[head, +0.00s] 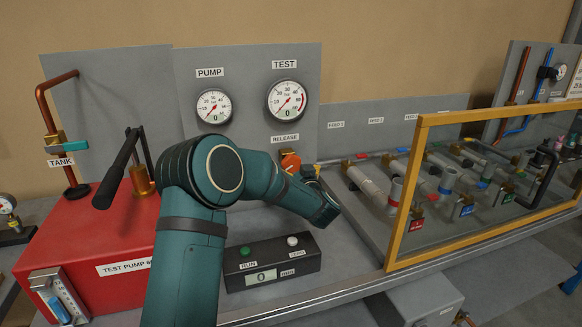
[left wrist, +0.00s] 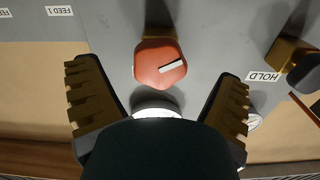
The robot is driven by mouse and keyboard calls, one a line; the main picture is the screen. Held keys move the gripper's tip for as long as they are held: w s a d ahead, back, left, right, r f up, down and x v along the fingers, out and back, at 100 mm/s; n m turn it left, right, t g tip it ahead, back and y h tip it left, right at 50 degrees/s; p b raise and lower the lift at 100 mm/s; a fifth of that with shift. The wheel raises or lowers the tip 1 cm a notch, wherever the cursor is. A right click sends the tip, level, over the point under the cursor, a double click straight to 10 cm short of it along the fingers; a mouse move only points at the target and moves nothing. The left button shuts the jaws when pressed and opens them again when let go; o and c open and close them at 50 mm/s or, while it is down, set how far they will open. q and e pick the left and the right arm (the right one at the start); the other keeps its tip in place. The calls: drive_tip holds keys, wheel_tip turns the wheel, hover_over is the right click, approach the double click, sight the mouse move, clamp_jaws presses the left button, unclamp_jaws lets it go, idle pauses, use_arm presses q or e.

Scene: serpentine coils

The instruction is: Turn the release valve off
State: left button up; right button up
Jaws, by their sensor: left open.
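The release valve has an orange-red knob (head: 290,162) below the RELEASE label on the grey panel, partly hidden by my left arm in the head view. In the left wrist view the knob (left wrist: 158,62) shows a white mark line on its face, slanted in that picture. My left gripper (left wrist: 153,72) is open, one dark ribbed finger on each side of the knob in that view. It looks close in front of the knob, and I cannot see either finger touching it. In the head view my left arm hides most of the gripper. My right gripper is not in view.
The PUMP gauge (head: 214,107) and TEST gauge (head: 287,100) are above the valve. A black RUN/ZERO box (head: 272,262) sits below on the bench. The red test pump (head: 95,235) with a black lever is left. A yellow-framed clear guard (head: 395,235) stands right.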

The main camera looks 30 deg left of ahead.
sight(292, 167)
use_arm(q)
drive_tip(key=shift+x, duration=1.95)
drive_tip(key=c, duration=1.2)
